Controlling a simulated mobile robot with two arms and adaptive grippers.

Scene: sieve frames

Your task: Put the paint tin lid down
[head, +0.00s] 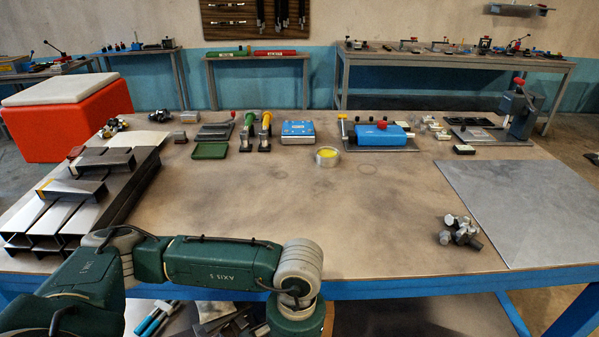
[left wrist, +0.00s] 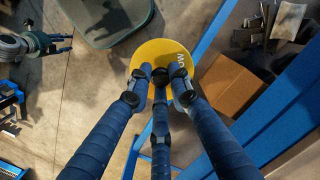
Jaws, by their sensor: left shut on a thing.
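The fingers cover part of the lid. In the left wrist view the lid is over the floor, beside the table's blue frame. In the head view my left arm reaches along the table's front edge, and its gripper and the lid are out of the picture. An open tin with yellow paint (head: 327,157) stands mid-table. What looks like my right gripper (left wrist: 66,42) is at the left wrist view's upper left, fingers apart and empty.
The workbench (head: 300,215) has a wide clear middle. A grey sheet (head: 515,210) lies at right, with small metal pieces (head: 460,231) left of it. Dark metal channels (head: 70,195) fill the left side. A blue box (head: 380,135) and tools line the back.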

